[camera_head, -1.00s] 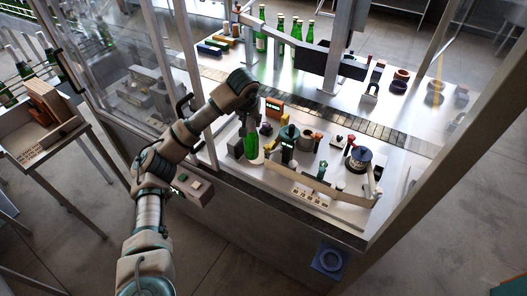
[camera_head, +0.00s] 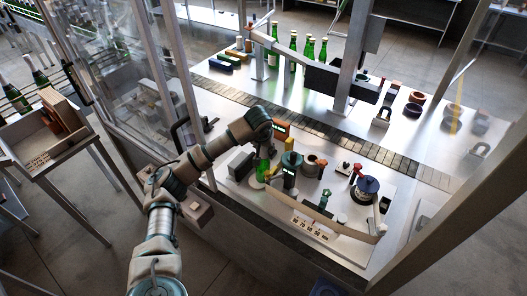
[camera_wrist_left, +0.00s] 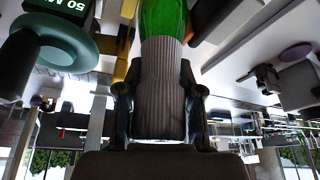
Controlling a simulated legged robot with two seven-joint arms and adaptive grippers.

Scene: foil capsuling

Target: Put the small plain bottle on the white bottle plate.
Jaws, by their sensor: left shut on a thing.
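My left gripper (camera_head: 267,145) is shut on a green bottle (camera_head: 263,170), which hangs neck toward the gripper over the front left of the bench. In the left wrist view the two fingers (camera_wrist_left: 160,112) close on a grey ribbed sleeve around the neck, with the green glass (camera_wrist_left: 163,18) beyond it. The bottle's base is too small to tell whether it touches anything. My right gripper is not in view.
A teal-topped device (camera_head: 290,166) stands close right of the bottle, and a grey box (camera_head: 240,163) close left. A curved tan rail (camera_head: 320,214) runs along the front. A blue-topped round unit (camera_head: 367,185) stands further right. Several green bottles (camera_head: 309,50) stand at the back.

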